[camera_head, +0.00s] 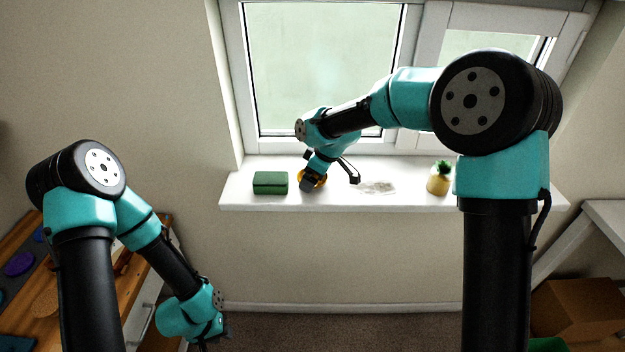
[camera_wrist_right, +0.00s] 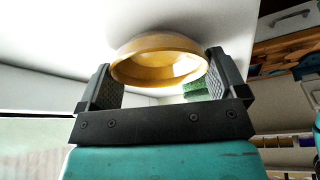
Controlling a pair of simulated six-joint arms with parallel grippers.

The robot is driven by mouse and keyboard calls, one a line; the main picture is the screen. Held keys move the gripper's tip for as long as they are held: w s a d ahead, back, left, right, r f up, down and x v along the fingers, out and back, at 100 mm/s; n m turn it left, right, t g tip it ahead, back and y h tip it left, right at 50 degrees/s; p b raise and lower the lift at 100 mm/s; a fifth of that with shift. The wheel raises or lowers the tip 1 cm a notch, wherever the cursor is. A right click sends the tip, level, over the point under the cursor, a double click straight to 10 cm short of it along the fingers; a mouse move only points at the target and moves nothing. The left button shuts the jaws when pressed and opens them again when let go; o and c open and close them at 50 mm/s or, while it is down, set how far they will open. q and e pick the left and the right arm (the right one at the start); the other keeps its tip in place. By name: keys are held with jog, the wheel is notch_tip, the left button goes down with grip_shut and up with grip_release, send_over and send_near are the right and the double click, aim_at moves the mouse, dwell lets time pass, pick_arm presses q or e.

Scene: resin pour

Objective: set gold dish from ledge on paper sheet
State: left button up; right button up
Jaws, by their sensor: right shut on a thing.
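The gold dish (camera_head: 321,180) is on the white window ledge, mostly hidden behind my right gripper (camera_head: 307,184). In the right wrist view the round, shallow gold dish (camera_wrist_right: 160,50) sits between the two fingers of my right gripper (camera_wrist_right: 165,80), which is shut on it. I cannot tell if the dish touches the ledge. A flat white piece (camera_head: 378,187) lies on the ledge to the right of the dish; I cannot tell if it is the paper sheet. My left gripper (camera_head: 216,342) hangs low at the bottom, its fingers too dark and small to read.
A green block (camera_head: 270,183) stands on the ledge (camera_head: 235,195) left of the dish. A yellow pineapple-shaped thing (camera_head: 439,179) stands toward the right end. A cardboard box (camera_head: 575,308) is at the lower right.

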jog(key=shift+r, duration=1.35)
jog(key=s+a+r, duration=0.1)
jog(key=s+r, duration=0.1)
jog(key=s, duration=1.4)
jog(key=shift+a+r, duration=0.15)
jog(key=shift+a, duration=0.15)
jog(key=shift+w, duration=0.1)
